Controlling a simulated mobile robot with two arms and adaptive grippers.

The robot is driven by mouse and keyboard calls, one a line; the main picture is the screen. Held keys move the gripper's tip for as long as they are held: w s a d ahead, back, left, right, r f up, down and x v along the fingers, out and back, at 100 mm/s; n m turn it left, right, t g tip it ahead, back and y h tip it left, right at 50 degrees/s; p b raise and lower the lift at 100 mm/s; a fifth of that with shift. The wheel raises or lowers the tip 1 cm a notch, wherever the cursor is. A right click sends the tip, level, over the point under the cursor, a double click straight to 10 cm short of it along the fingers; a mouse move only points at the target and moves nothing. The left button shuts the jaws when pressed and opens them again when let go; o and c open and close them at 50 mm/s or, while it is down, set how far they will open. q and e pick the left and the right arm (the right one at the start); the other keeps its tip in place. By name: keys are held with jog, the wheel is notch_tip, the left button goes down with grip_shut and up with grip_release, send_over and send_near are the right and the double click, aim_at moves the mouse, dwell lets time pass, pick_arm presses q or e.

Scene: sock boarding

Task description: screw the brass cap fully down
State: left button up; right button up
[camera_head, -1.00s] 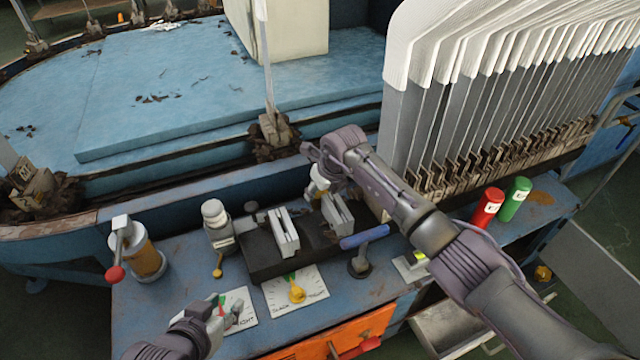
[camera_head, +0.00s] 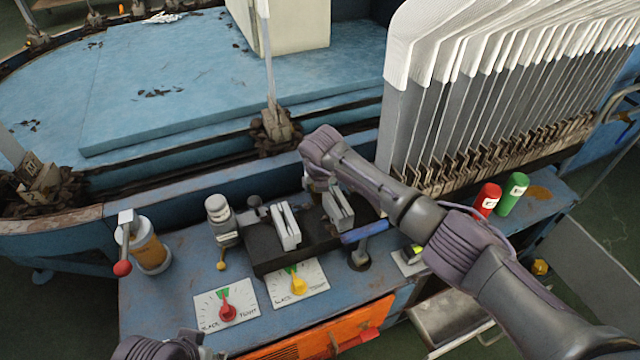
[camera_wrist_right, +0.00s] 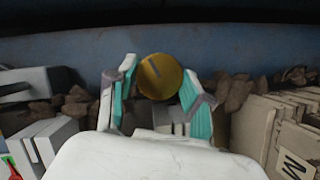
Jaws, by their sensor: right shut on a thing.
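The brass cap (camera_wrist_right: 160,76) is a round gold disc with a slot mark, seen in the right wrist view. My right gripper (camera_wrist_right: 158,98) has its teal-padded fingers on either side of the cap and is shut on it. In the head view the right gripper (camera_head: 316,184) is at the back of the bench, behind the grey blocks, and my own wrist hides the cap there. How far down the cap sits cannot be seen. My left gripper (camera_head: 200,352) is at the bottom edge, mostly cut off, and its fingers cannot be made out.
Two dial plates with a red knob (camera_head: 227,312) and a yellow knob (camera_head: 298,284) lie at the bench front. An amber jar (camera_head: 150,252) stands left. Red (camera_head: 487,199) and green (camera_head: 512,195) cylinders stand right, before a row of upright boards (camera_head: 440,130).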

dwell(0.3)
jog(key=o, duration=1.2)
jog(key=shift+c, duration=0.2)
jog(key=shift+v, duration=0.85)
jog(key=v, duration=0.6)
jog(key=shift+r, duration=0.2)
jog(key=shift+f, duration=0.1)
